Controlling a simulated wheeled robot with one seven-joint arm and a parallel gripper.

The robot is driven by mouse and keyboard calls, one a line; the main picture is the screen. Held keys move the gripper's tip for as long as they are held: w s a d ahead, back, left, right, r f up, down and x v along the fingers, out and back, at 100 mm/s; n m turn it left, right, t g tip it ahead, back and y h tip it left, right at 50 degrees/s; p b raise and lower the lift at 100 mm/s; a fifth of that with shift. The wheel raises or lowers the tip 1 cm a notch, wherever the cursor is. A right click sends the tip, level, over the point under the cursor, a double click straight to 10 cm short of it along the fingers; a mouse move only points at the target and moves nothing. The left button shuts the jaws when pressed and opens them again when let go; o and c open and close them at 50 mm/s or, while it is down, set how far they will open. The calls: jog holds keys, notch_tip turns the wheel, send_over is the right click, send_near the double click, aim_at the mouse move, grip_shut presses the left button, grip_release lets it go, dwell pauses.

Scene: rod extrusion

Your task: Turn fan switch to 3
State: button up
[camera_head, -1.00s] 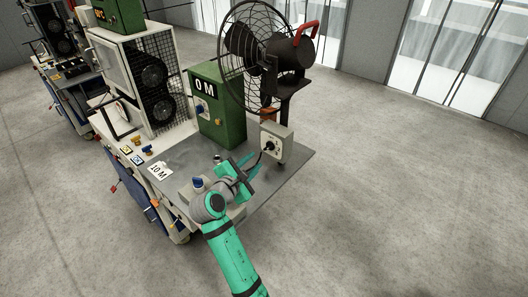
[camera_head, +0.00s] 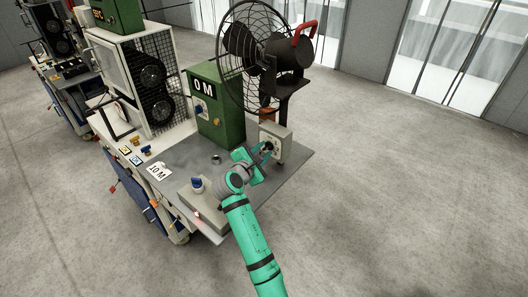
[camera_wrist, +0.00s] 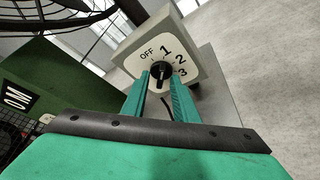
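The fan switch is a pale box (camera_head: 281,139) standing at the right end of the machine's table, below the fan. In the wrist view the switch box (camera_wrist: 183,50) shows a round black knob (camera_wrist: 161,70) with the marks OFF, 1, 2 and 3 around its upper and right side. The knob's pointer appears to point up, between OFF and 1. My green gripper (camera_head: 264,152) is at the front of the box. In the wrist view its two fingers (camera_wrist: 161,84) are apart, one on each side of the knob's lower part. I cannot tell whether they touch it.
The black caged fan (camera_head: 247,55) with a red handle stands behind the switch. A green box (camera_head: 213,108) marked "0 M" is to its left. A beige block with a blue knob (camera_head: 197,183) lies near my arm. Open floor lies to the right.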

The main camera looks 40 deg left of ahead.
jog(key=shift+c, duration=0.4)
jog(key=c, duration=0.5)
jog(key=shift+d, duration=0.1)
grip_shut()
